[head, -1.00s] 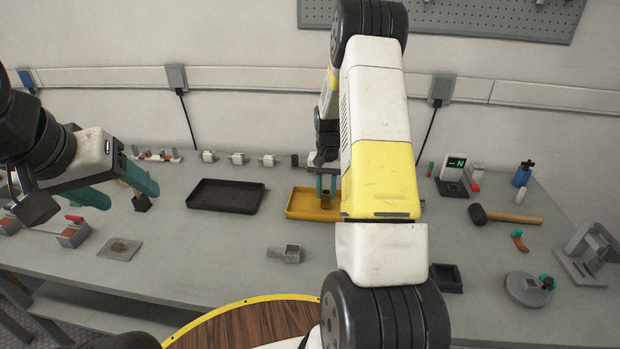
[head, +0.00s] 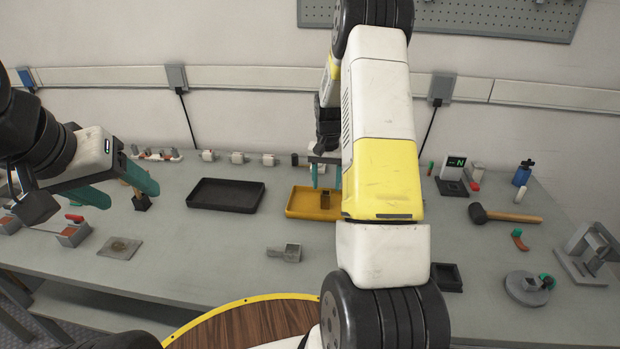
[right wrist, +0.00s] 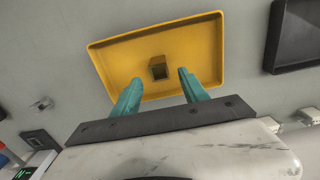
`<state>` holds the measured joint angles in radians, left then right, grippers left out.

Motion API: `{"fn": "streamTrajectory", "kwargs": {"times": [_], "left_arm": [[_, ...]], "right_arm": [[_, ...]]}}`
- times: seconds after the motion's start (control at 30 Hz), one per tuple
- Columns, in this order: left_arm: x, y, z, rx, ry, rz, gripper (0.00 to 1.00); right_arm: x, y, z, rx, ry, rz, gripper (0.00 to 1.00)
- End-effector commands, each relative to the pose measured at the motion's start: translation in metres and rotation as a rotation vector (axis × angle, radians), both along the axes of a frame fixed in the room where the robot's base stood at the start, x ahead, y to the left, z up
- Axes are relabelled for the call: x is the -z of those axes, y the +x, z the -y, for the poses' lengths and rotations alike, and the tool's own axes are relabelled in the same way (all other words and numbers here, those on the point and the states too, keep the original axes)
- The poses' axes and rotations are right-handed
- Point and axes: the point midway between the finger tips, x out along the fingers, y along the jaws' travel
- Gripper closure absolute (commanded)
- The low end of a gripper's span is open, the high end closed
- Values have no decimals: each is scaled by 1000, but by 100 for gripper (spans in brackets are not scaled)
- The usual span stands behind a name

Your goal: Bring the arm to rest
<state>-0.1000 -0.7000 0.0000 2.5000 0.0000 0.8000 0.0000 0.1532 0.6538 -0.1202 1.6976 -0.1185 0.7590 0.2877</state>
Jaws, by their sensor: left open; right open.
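My right gripper (head: 326,175) is open and empty above the yellow tray (head: 300,205). In the right wrist view its two green fingers (right wrist: 157,92) stand apart over the yellow tray (right wrist: 205,58). A small brown block-like fuse (right wrist: 158,68) sits in the tray, apart from the fingers; it also shows in the head view (head: 326,198). My right arm hides the tray's right end in the head view.
A black tray (head: 226,208) lies left of the yellow one. A hammer (head: 505,216), a meter with a lit display (head: 453,172), a blue bottle (head: 522,173) and a round grey fixture (head: 528,289) stand at the right. A grey metal part (head: 284,253) lies on the bench's front middle.

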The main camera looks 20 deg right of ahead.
Motion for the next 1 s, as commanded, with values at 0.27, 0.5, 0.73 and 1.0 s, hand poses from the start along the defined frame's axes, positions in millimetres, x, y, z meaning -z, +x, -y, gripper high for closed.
{"fn": "streamTrajectory", "kwargs": {"times": [0.27, 0.5, 0.73, 1.0], "left_arm": [[0, 0, 0, 0, 0, 0, 37], [0, 0, 0, 0, 0, 0, 37], [0, 0, 0, 0, 0, 0, 37], [0, 0, 0, 0, 0, 0, 37]], "right_arm": [[-37, 0, 0, 0, 0, 0, 48], [-57, -4, -5, -13, 5, 20, 48], [-131, -34, -36, -87, 29, 122, 48], [-209, -95, -77, -199, 54, 257, 48]]}}
